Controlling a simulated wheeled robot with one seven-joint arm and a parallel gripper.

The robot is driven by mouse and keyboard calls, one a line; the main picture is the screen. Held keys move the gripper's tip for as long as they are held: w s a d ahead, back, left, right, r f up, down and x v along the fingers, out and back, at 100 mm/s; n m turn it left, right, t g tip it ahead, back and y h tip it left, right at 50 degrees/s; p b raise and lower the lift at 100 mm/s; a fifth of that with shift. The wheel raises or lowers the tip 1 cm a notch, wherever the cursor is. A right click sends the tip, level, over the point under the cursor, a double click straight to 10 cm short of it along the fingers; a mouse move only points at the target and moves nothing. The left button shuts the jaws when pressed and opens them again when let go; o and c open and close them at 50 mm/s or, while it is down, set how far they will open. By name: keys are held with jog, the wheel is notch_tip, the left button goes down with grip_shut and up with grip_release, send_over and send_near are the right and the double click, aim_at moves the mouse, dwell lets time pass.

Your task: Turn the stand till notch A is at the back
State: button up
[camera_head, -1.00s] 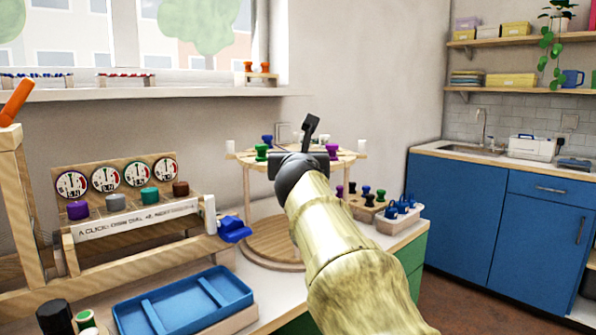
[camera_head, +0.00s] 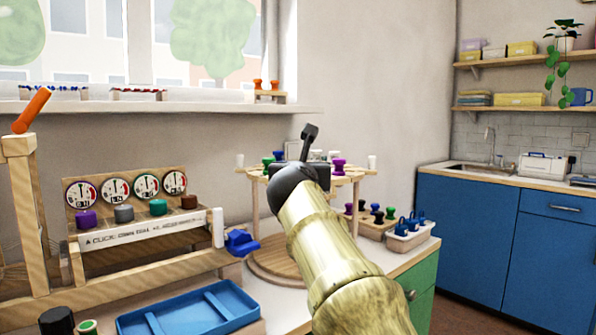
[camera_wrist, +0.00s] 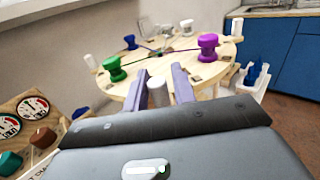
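The stand is a round wooden top (camera_head: 258,173) on posts over a wooden base disc (camera_head: 268,262). Its top also shows in the wrist view (camera_wrist: 216,66), with green, purple, blue and white spools and upright white pegs at the rim. Small dark marks lie on the top, but no letter is readable, so I cannot tell which is notch A. My gripper (camera_wrist: 160,82) is at the near rim, its two fingers apart with a pale grey peg (camera_wrist: 157,92) between them. I cannot tell whether they touch it. In the head view my arm hides part of the stand.
A blue tray (camera_head: 190,310) lies in front. A spool rack and a white bin (camera_head: 410,240) stand close on the right.

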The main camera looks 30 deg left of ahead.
jog(key=shift+o, duration=0.9)
jog(key=shift+w, duration=0.1)
jog(key=shift+s+a+f, duration=0.1)
jog(key=shift+s+a, duration=0.05)
jog(key=shift+s, duration=0.05)
jog(key=shift+s, duration=0.1)
jog(key=shift+s+f+b, duration=0.1)
jog(key=shift+s+b, duration=0.2)
jog(key=b+v, duration=0.4)
jog(key=v, duration=1.2)
jog(key=shift+s+d, duration=0.25)
jog(key=shift+d, duration=0.15)
